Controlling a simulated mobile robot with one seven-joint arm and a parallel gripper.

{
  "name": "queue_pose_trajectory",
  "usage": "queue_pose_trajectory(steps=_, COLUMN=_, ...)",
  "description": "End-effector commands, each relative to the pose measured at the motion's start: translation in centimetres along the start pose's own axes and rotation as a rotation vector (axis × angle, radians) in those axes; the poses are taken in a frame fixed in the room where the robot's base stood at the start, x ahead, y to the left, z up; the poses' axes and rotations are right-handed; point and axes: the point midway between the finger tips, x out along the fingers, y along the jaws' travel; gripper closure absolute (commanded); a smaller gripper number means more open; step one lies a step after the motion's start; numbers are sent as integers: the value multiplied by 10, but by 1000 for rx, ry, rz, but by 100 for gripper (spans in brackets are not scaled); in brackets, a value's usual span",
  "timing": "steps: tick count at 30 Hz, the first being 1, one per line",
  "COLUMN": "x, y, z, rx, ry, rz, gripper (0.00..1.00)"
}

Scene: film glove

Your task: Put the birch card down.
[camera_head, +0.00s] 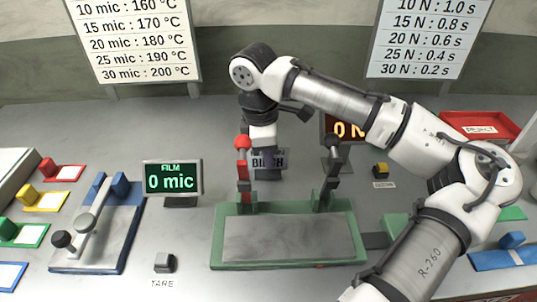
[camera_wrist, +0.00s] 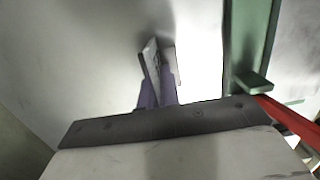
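In the wrist view the card (camera_wrist: 151,62) shows as a thin grey plate, seen nearly edge-on, between the close-set fingers of my gripper (camera_wrist: 160,78). The fingers appear shut on it. Whether its lower edge touches the bench is hidden.
The green-framed press (camera_head: 290,240) with its red-knobbed lever (camera_head: 243,165) stands just in front of my gripper. A film display (camera_head: 173,178) reads 0 mic at left. A force display (camera_head: 343,130) stands close at right, partly covered by my arm.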

Motion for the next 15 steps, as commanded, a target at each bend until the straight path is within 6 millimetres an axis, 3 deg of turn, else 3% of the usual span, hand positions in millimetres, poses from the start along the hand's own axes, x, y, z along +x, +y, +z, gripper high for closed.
queue_pose_trajectory(steps=11, x=5, y=0, z=-1, rx=-1, ry=2, rz=-1, gripper=100)
queue_pose_trajectory(steps=15, x=5, y=0, z=-1, rx=-1, ry=1, rz=-1, gripper=82)
